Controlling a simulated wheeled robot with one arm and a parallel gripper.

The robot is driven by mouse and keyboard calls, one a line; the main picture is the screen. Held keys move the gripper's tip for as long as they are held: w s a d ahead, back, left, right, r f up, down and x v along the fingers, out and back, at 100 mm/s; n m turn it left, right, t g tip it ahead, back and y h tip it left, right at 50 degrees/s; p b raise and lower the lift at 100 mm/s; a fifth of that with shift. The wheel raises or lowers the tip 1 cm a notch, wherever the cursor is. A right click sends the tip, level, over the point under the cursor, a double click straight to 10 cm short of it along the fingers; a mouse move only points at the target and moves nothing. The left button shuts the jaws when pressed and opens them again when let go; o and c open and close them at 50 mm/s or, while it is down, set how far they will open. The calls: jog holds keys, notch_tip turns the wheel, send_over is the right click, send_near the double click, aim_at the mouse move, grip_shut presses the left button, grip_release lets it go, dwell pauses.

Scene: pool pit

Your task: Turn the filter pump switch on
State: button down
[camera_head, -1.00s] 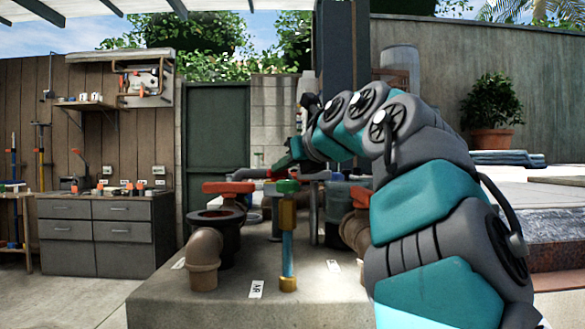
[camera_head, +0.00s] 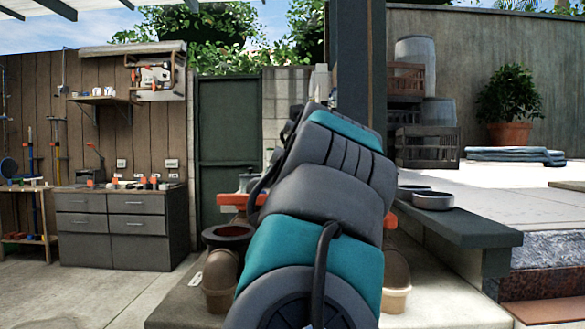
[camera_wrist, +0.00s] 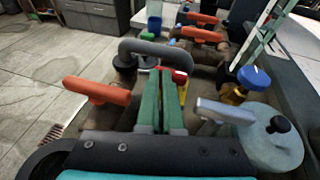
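My gripper's two green fingers (camera_wrist: 162,72) show in the middle of the wrist view, side by side and pressed close together, with nothing seen between them. They point at a grey bent pipe (camera_wrist: 155,47) among the pump fittings. A small red part (camera_wrist: 180,76) sits just right of the fingertips, partly hidden. In the head view my arm blocks the gripper and most of the fittings. I cannot make out which part is the filter pump switch. Small boxes (camera_head: 172,163) on the wooden wall are too small to identify.
Orange valve handles (camera_wrist: 97,90) (camera_wrist: 203,35), a grey lever (camera_wrist: 225,110) and a blue knob (camera_wrist: 253,78) crowd around my gripper. A grey cabinet (camera_head: 135,222) stands at the back left. A dark bench (camera_head: 460,228) is at the right. Paving at front left is clear.

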jog(key=shift+a+r+p, duration=0.15)
jog(key=shift+a+p, duration=0.3)
jog(key=shift+p, duration=0.2)
dwell(0.5)
jog(key=shift+d+b, duration=0.1)
jog(key=shift+b, duration=0.3)
